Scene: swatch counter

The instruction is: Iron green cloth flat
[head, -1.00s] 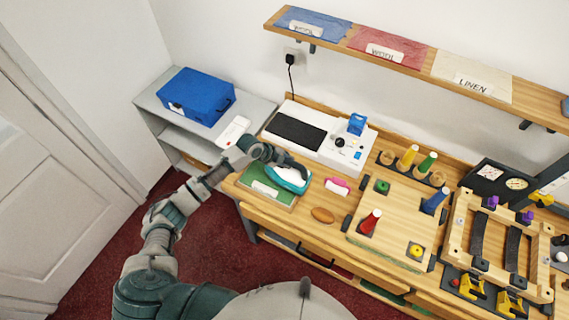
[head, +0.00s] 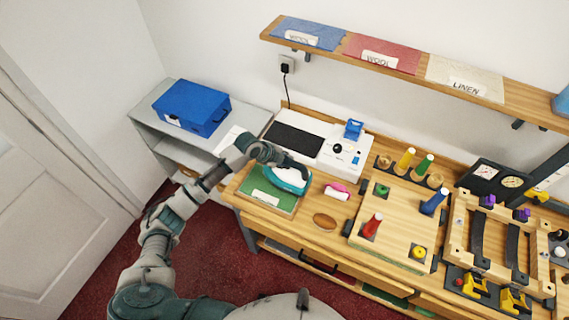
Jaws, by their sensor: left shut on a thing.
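The green cloth (head: 259,190) lies on a wood-edged board at the left end of the workbench, with a small white label on it. A teal and white iron (head: 288,181) is over the cloth's right part and hides some of it. My left gripper (head: 285,163) is shut on the iron's handle from above. I cannot tell whether the iron's sole touches the cloth. My right gripper is not in view.
A white machine with a black pad (head: 294,139) stands behind the board. A pink-and-white item (head: 337,190) and a brown oval (head: 324,221) lie to the right. A pegged board (head: 390,235) lies further right. A blue case (head: 191,107) sits on the grey shelf.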

